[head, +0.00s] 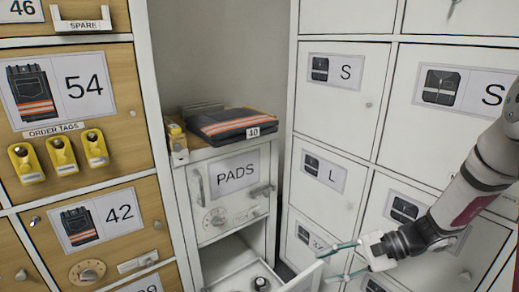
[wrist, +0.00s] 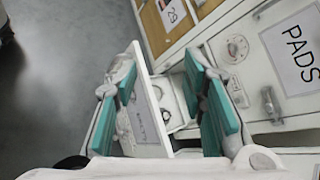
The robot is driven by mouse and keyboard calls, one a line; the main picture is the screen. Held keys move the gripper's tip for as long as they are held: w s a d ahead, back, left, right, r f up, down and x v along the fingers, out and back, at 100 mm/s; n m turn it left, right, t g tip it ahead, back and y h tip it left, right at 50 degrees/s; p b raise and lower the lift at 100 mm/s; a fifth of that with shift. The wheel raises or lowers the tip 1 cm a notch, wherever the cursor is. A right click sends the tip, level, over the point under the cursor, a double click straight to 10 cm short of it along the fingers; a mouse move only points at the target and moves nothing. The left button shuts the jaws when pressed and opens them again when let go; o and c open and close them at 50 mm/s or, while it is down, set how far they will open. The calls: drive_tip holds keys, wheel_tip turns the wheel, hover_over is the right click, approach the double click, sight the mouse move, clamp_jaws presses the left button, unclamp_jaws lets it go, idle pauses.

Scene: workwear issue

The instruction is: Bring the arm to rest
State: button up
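My gripper (head: 342,262) is at the lower right of the head view, its two teal fingers spread apart. In the wrist view my gripper (wrist: 163,75) shows a wide gap between the fingers, with nothing clasped. The white front panel of a pulled-out drawer (head: 305,279) is just left of the fingers in the head view. In the wrist view this drawer front (wrist: 150,95) appears between the fingers, nearer the left one; I cannot tell whether it touches. My arm reaches in from the right edge of the head view.
The open drawer is under the PADS door (head: 237,175). Folded dark trousers with orange bands (head: 232,123) lie on top of that cabinet. White lockers (head: 343,85) stand close at right, wooden-fronted ones (head: 82,95) at left.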

drive_tip(key=s+a+r+n+g+h, duration=0.4)
drive_tip(key=s+r+n, duration=0.3)
drive_tip(key=s+r, duration=0.75)
drive_tip(key=s+d+r+n+t+h, duration=0.2)
drive_tip(key=s+d+h, duration=0.15)
drive_tip(key=s, duration=0.45)
drive_tip(key=s+d+r+n+t+h, duration=0.1)
drive_tip(key=s+d+r+n+h, duration=0.1)
drive_tip(key=s+h, duration=0.45)
wheel_tip(320, 180, up, 38)
drive_tip(key=s+t+y+p, duration=0.1)
drive_tip(key=t+p, duration=0.3)
drive_tip(key=p, duration=3.2)
drive_tip(key=shift+s+d+r+n+y, duration=0.15)
drive_tip(key=shift+s+d+n+y, duration=0.15)
drive_tip(key=shift+s+y, duration=0.15)
drive_tip(key=shift+a, duration=0.1)
